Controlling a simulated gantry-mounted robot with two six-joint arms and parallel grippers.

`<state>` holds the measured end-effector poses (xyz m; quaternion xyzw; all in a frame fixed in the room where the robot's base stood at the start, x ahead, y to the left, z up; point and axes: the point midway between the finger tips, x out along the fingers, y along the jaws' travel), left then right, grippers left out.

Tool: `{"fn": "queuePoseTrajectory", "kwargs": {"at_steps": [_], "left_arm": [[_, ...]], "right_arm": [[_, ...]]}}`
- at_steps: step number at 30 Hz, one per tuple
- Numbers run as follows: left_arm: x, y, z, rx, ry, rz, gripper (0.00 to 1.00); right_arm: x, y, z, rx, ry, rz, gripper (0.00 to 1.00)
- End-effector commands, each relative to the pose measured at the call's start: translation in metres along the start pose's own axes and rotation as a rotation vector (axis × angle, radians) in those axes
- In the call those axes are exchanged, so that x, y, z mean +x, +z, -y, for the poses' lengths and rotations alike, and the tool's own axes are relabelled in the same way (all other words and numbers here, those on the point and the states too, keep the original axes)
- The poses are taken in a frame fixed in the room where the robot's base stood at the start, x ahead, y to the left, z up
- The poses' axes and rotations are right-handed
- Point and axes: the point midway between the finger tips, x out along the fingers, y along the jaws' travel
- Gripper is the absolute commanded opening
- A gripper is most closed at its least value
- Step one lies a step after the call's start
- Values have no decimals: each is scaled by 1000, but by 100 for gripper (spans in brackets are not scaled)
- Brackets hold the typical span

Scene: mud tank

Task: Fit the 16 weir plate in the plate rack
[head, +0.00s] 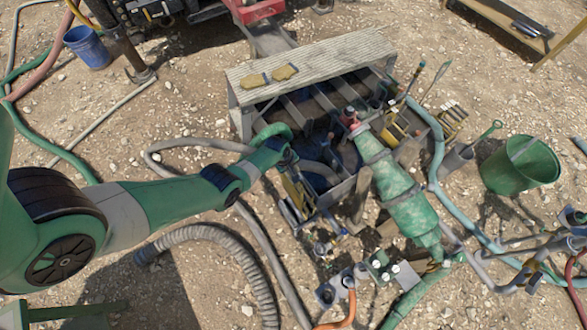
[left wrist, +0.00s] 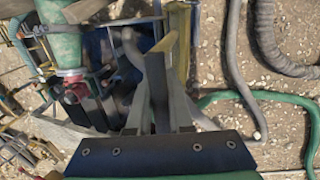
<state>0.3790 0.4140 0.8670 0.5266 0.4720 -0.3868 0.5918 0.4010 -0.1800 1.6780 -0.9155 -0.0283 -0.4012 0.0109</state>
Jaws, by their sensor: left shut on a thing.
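My left gripper (head: 288,168) reaches in from the left, over the near left corner of the mud tank. It is shut on a narrow plate with yellowish edges (head: 297,192), which I take for the weir plate. I cannot read a number on it. In the left wrist view the grey fingers (left wrist: 160,105) close on this plate (left wrist: 180,40), which stands up beyond them. I cannot tell whether its lower end touches anything. A slotted frame with yellow parts (head: 396,132) is at the tank's right side, but I cannot tell whether it is the plate rack. My right gripper is not in view.
A large green cone-shaped vessel (head: 400,195) with a red fitting leans over the tank's right side. Hoses (head: 235,260) cross the gravel. A green bucket (head: 518,165) stands at right.

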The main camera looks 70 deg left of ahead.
Motion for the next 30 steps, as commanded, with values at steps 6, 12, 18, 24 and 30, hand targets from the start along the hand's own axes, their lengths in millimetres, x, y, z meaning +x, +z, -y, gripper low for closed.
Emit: {"fn": "queuePoseTrajectory", "kwargs": {"at_steps": [6, 12, 18, 24, 30], "left_arm": [[46, 0, 12, 0, 2, -1, 0], [81, 0, 21, 0, 2, -1, 0], [115, 0, 30, 0, 2, -1, 0], [150, 0, 39, 0, 2, -1, 0], [180, 0, 47, 0, 2, -1, 0]], "right_arm": [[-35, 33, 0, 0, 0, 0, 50], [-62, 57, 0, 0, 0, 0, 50], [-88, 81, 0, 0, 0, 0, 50], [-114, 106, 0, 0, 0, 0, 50], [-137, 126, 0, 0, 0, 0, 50]]}}
